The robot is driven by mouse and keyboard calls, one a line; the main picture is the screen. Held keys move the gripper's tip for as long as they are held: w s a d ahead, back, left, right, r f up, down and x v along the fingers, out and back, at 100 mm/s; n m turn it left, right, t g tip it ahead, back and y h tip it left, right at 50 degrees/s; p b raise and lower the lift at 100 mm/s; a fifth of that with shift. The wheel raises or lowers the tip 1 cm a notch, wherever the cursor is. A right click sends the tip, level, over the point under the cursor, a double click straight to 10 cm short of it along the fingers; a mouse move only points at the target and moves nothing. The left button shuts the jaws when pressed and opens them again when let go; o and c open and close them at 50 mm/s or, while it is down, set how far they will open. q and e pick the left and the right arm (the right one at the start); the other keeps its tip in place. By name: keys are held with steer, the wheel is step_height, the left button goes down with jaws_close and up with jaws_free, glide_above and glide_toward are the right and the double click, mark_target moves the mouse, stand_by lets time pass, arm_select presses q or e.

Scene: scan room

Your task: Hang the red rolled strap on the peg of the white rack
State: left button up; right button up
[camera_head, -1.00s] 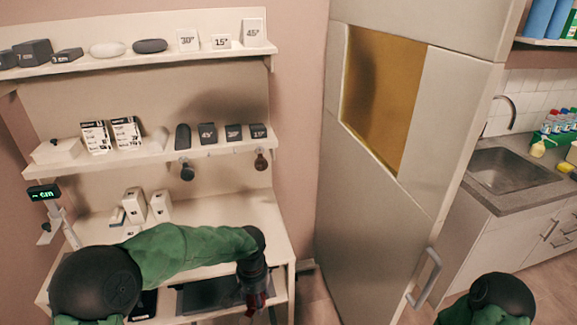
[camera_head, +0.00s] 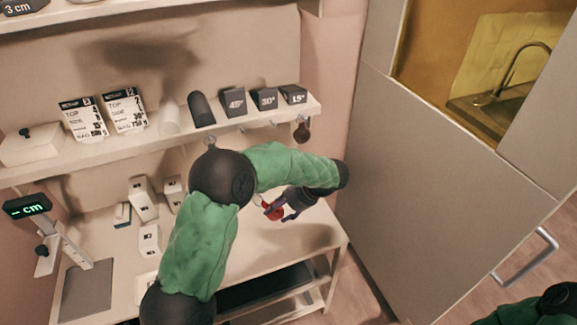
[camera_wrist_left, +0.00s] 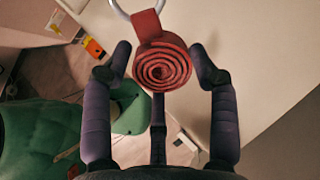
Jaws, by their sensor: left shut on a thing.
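The red rolled strap (camera_wrist_left: 161,66) is a spiral coil with a metal ring (camera_wrist_left: 140,6) above it in the wrist view. My left gripper (camera_wrist_left: 166,72) is shut on it, with a dark finger at each side. In the head view, the left gripper (camera_head: 280,209) holds the red strap (camera_head: 272,212) above the lower counter, below the middle shelf. The white rack (camera_head: 150,143) has small pegs (camera_head: 273,124) along its middle shelf's front edge. A brown roll (camera_head: 302,133) hangs at the right end. My right gripper is out of view.
Dark angle blocks (camera_head: 265,98) and printed cards (camera_head: 82,119) stand on the middle shelf. White boxes (camera_head: 143,198) and a cm display (camera_head: 27,206) are at the left on the counter. A tall cabinet (camera_head: 420,170) stands close at the right.

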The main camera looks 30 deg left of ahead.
arm_select(q)
steer(key=w+a+r+m+t+y+b, duration=0.2)
steer(key=w+r+m+t+y+b, duration=0.35)
steer(key=w+r+m+t, duration=0.65)
steer(key=w+a+f+t+b, duration=0.1)
steer(key=w+a+f, duration=0.1)
steer(key=a, duration=0.5)
steer(key=shift+w+a+f+n+t+y, duration=0.25)
steer(key=shift+w+a+n+t+y, duration=0.15)
steer(key=shift+w, duration=0.4)
stand_by(0.5)
stand_by(0.7)
steer(key=o, duration=1.2)
steer(key=shift+d, duration=0.1)
